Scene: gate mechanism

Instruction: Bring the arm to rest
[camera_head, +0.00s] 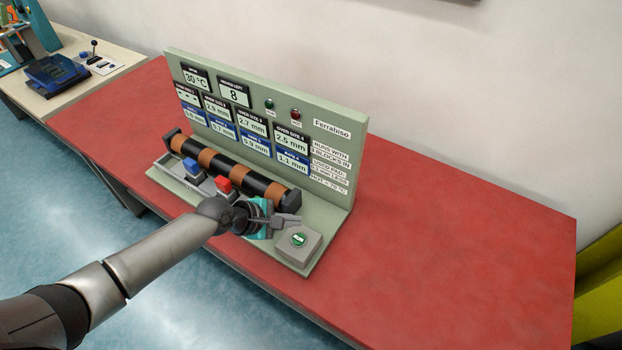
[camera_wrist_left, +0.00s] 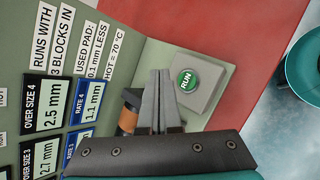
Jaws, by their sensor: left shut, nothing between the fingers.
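My left arm comes in from the left in the head view. Its left gripper (camera_head: 290,220) is shut and empty, over the front right part of the green-grey machine (camera_head: 345,150). In the left wrist view the closed fingers (camera_wrist_left: 160,92) point toward the grey box with the green RUN button (camera_wrist_left: 187,81), with the roller end partly hidden behind them. The RUN button (camera_head: 298,239) also shows in the head view, just below and right of the fingertips. I cannot tell whether the fingers touch anything. My right gripper is not in view.
A black and copper roller (camera_head: 232,167) lies along the machine, with a blue block (camera_head: 192,166) and a red block (camera_head: 223,184) in front. Display panels (camera_head: 235,93) cover the upright board. The red table (camera_head: 450,230) is clear on the right. Another bench (camera_head: 90,85) stands at the left.

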